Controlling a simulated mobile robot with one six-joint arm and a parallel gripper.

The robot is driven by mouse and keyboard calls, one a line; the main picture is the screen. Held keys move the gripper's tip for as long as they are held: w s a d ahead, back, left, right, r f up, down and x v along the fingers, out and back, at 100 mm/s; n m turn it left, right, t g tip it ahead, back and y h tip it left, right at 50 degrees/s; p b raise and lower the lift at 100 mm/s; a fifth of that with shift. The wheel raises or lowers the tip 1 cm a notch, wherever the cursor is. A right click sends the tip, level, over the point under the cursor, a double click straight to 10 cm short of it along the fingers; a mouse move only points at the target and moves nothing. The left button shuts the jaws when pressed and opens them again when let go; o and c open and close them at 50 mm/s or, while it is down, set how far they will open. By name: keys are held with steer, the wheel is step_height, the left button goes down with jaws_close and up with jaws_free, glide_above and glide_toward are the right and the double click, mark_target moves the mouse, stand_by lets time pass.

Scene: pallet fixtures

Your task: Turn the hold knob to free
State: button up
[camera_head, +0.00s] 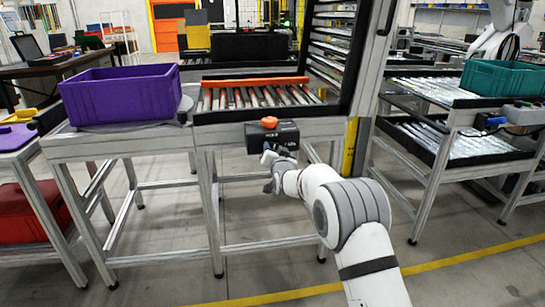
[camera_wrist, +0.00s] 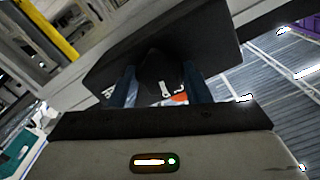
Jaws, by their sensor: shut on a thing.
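The black control box (camera_head: 284,137) is mounted at the front of the roller conveyor frame, with an orange-red button (camera_head: 269,122) on top. My gripper (camera_head: 274,157) is at the front of this box, just below the button. In the wrist view, my gripper (camera_wrist: 160,80) has one dark blue finger on each side of the dark hold knob (camera_wrist: 152,70) and is shut on it. The knob's pointer position and any lettering cannot be read. In the head view the knob is hidden by my gripper.
A purple crate (camera_head: 120,96) stands on the table left of the box. An orange bar (camera_head: 255,82) lies across the rollers behind. A teal crate (camera_head: 503,79) is on the right rack. The floor in front is clear.

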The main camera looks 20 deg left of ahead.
steer(key=shift+f+m+b, duration=0.15)
steer(key=shift+m+b, duration=2.3)
steer(key=shift+m, duration=0.1)
steer(key=shift+f+m+b, duration=0.15)
steer(key=shift+m+b, duration=2.3)
steer(key=shift+m, duration=0.05)
steer(key=shift+f+m+b, duration=0.15)
steer(key=shift+m+b, duration=2.3)
steer(key=shift+m, duration=0.1)
steer(key=o, duration=0.9)
steer(key=shift+r, duration=0.1)
steer(key=shift+o, duration=0.5)
steer(key=shift+r, duration=0.15)
steer(key=shift+d, duration=0.1)
steer(key=v, duration=0.7)
steer(key=shift+s+d+p, duration=0.2)
steer(key=shift+s+p, duration=0.15)
steer(key=shift+p, duration=0.1)
